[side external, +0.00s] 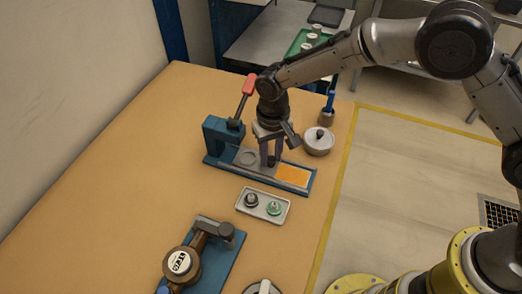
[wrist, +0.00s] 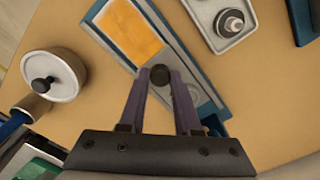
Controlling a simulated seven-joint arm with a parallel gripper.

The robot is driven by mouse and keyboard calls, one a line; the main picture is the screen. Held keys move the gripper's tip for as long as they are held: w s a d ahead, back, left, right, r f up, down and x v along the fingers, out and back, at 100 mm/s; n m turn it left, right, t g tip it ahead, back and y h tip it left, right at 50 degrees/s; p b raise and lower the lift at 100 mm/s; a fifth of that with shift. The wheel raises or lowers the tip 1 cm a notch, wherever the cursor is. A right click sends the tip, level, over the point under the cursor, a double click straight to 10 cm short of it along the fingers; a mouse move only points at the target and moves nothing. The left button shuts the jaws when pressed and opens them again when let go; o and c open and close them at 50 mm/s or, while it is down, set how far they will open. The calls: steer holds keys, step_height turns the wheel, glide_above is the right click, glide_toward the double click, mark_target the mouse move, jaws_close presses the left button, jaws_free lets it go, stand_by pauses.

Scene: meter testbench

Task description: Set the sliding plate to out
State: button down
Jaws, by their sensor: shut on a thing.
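The sliding plate (wrist: 185,98) is a grey plate in a blue-framed fixture (side external: 212,162) on the tan table. Its black knob (wrist: 160,75) sits between my fingertips in the wrist view. My gripper (side external: 270,162) points down over the fixture and is shut on the knob; the wrist view shows its two fingers (wrist: 161,84) on either side of it. An orange pad (side external: 293,175) lies at the fixture's right end. A round recess (side external: 247,157) shows in the plate left of my fingers, near the blue press column with a red-handled lever (side external: 249,85).
A lidded white pot (side external: 318,141) stands close behind the fixture, with a blue-handled brush (side external: 327,113) in a cup beyond. A white tray (side external: 262,216) with two small parts lies in front. A brown meter on a blue base (side external: 182,262) stands nearer. The table's left side is clear.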

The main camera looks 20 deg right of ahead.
steer(key=s+d, duration=0.5)
steer(key=c, duration=0.6)
jaws_free()
steer(key=shift+r, duration=0.1)
steer(key=shift+r, duration=0.25)
step_height(320, 180, up, 13)
steer(key=shift+r, duration=0.15)
